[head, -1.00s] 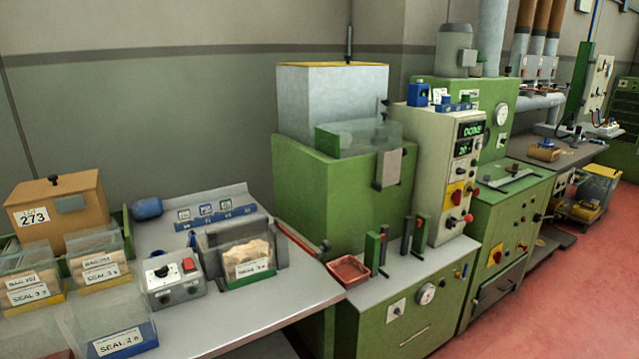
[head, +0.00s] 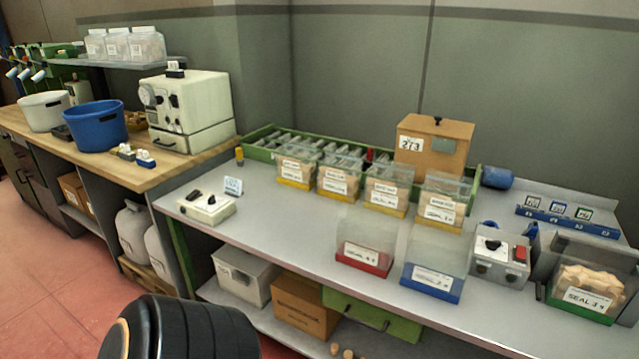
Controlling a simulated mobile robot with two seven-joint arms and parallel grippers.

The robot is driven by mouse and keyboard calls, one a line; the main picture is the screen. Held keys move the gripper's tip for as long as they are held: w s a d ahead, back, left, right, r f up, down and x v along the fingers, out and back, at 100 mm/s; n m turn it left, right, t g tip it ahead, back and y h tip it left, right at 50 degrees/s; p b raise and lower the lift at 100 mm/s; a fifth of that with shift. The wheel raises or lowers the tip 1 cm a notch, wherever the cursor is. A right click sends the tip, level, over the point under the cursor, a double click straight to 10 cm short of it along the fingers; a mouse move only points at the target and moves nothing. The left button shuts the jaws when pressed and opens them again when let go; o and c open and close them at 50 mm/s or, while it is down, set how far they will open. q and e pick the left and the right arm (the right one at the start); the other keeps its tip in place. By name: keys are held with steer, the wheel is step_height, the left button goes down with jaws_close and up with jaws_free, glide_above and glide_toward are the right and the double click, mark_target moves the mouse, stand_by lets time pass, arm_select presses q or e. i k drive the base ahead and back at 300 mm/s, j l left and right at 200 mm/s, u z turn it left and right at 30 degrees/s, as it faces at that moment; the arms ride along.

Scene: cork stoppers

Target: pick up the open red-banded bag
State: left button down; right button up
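The red-banded bag (head: 367,240) stands upright near the front edge of the grey bench. It is clear, with a red band along its base and a white label reading SEAL. It looks empty, and its top appears open. A similar clear bag with a blue band (head: 436,262) stands just to its right. Neither of my grippers shows in the head view.
Several yellow-banded bags of corks (head: 386,190) stand behind, before an orange box marked 273 (head: 434,146). A grey switch box (head: 500,258) and a green-banded bag (head: 584,292) are at right. Bare bench (head: 290,222) lies left of the red-banded bag.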

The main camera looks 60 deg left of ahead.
mark_target(366, 237)
steer(key=u, duration=0.4)
steer(key=j+u, duration=0.1)
steer(key=u, duration=0.7)
steer(key=j+u, duration=0.1)
steer(key=u, duration=0.3)
steer(key=i+j+z, duration=0.4)
steer(key=j, duration=0.2)
steer(key=j+z, duration=0.15)
steer(key=j, duration=0.2)
steer(key=i+j+z, duration=0.2)
steer(key=j, duration=0.15)
steer(key=k, duration=0.1)
